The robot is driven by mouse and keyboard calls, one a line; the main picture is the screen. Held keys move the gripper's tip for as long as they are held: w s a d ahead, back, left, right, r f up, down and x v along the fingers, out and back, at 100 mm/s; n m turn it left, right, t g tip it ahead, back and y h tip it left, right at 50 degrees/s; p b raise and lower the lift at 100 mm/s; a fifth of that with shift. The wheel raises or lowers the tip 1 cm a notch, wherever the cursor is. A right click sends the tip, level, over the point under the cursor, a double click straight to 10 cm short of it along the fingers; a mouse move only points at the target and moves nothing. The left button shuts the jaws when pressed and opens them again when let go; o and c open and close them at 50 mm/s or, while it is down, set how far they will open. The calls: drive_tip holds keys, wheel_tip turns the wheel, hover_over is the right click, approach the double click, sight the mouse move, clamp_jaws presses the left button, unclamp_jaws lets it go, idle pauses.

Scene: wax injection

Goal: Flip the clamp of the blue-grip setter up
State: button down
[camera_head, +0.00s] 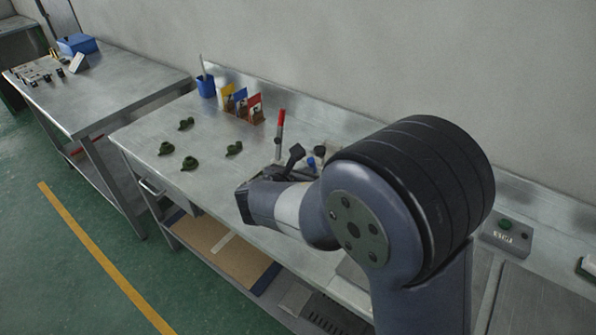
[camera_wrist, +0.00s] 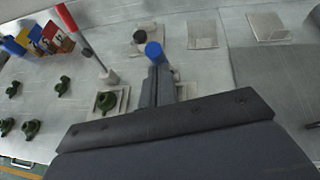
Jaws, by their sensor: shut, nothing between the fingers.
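The blue-grip setter shows its blue grip (camera_wrist: 154,50) just beyond my fingertips in the wrist view. In the head view the blue grip (camera_head: 311,162) sits low beside my arm, well below the upright red grip. My gripper (camera_wrist: 157,74) is shut and empty, its dark fingers pointing at the blue grip. I cannot tell whether they touch it. The fingers and gripper body hide most of this setter's base and clamp. A red-grip setter (camera_wrist: 66,18) stands with its grip raised to the left, also seen in the head view (camera_head: 281,118).
A black knob (camera_wrist: 138,37) lies just behind the blue grip. A green part (camera_wrist: 107,100) sits on a plate by the red-grip setter. Several loose green parts (camera_head: 186,124) lie at left. Flat plates (camera_wrist: 202,30) lie behind at right. A control box (camera_head: 506,233) stands far right.

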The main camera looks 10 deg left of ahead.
drive_tip(key=w+d+r+p, duration=0.1)
drive_tip(key=w+d, duration=0.1)
drive_tip(key=w, duration=0.3)
drive_tip(key=w+d+r+p, duration=0.1)
drive_tip(key=w+d+r, duration=0.1)
drive_tip(key=w, duration=0.3)
drive_tip(key=shift+r+p, duration=0.3)
drive_tip(key=shift+w+d, duration=0.1)
drive_tip(key=shift+d, duration=0.05)
drive_tip(key=shift+r, duration=0.1)
